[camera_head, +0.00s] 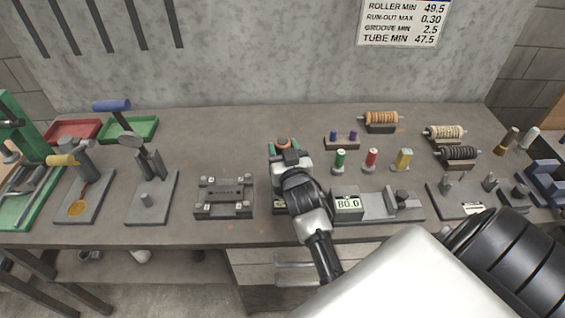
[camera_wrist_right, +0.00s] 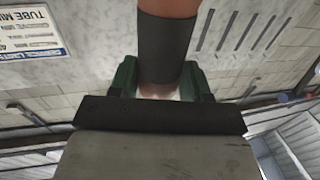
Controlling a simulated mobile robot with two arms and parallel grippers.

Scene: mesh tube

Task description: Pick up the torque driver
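The torque driver (camera_head: 283,142) shows in the head view as a small orange-brown top at the tip of my right gripper (camera_head: 285,152). In the right wrist view the driver (camera_wrist_right: 166,50) has an orange-brown body with a wide dark band, and its far part runs out of the top edge. The green fingers of my right gripper (camera_wrist_right: 160,82) flank it on both sides with no clear gap, so they look shut on it. My gripper and wrist hide most of the driver in the head view. My left gripper is in neither view.
A bench (camera_head: 230,120) carries a grey fixture (camera_head: 224,196) left of my wrist and a gauge block reading 80.0 (camera_head: 348,205) to its right. Green, red and yellow spools (camera_head: 372,160) stand further right. A green tray (camera_head: 128,130) lies back left. The bench's back middle is clear.

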